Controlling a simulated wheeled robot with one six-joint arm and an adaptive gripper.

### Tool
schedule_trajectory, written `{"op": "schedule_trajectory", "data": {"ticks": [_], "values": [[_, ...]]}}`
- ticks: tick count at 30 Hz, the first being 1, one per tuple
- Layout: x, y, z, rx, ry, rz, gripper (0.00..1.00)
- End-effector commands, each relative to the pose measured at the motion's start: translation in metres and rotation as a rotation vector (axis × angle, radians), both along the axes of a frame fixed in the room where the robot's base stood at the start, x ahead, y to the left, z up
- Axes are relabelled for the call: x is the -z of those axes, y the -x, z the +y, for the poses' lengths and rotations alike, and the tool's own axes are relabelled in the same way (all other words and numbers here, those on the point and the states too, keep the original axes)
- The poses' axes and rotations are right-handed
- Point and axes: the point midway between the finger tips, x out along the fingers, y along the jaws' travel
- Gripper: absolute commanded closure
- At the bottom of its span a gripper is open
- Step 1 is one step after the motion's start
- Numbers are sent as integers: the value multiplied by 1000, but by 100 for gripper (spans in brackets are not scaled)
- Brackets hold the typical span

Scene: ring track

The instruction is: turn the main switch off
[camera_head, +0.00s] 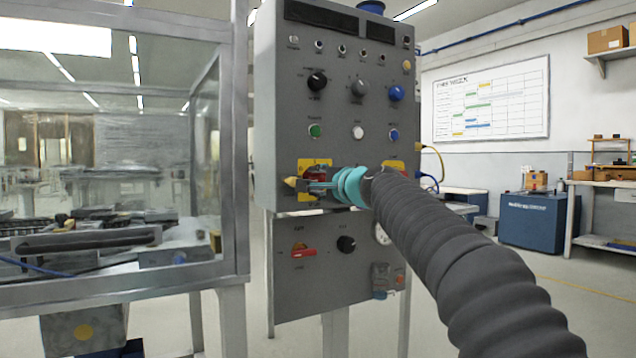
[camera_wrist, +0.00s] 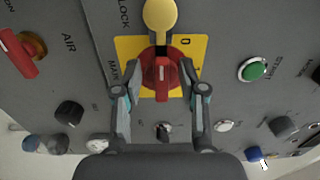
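The main switch (camera_wrist: 162,76) is a red rotary knob with a raised bar handle on a yellow plate (camera_wrist: 127,47) marked MAIN, 0 and 1. In the wrist view the handle runs up and down the picture; I cannot tell for certain which mark it points to. My gripper (camera_wrist: 160,92) is open, with one finger on each side of the red knob and visible gaps to the handle. In the head view my teal gripper (camera_head: 315,186) is in front of the yellow plate (camera_head: 314,164) and hides most of the red switch.
A yellow rounded part (camera_wrist: 160,14) sticks out beside the switch, near the lettering LOCK. A red AIR lever (camera_wrist: 20,55), a green button (camera_wrist: 253,69) and several knobs surround it on the grey panel (camera_head: 280,100). A glazed enclosure (camera_head: 110,120) stands left of the panel.

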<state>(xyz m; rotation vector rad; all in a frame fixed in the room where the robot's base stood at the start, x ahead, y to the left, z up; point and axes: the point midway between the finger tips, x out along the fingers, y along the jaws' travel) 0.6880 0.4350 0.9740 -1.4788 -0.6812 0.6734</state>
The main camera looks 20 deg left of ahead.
Motion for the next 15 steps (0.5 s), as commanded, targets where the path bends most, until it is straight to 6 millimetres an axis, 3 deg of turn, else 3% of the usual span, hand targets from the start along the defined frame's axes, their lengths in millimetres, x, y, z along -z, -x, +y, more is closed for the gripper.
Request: {"op": "schedule_trajectory", "data": {"ticks": [8, 15], "values": [[-1, 1, -2, 1, -1, 0, 58], [-2, 15, -18, 1, -2, -1, 58]]}}
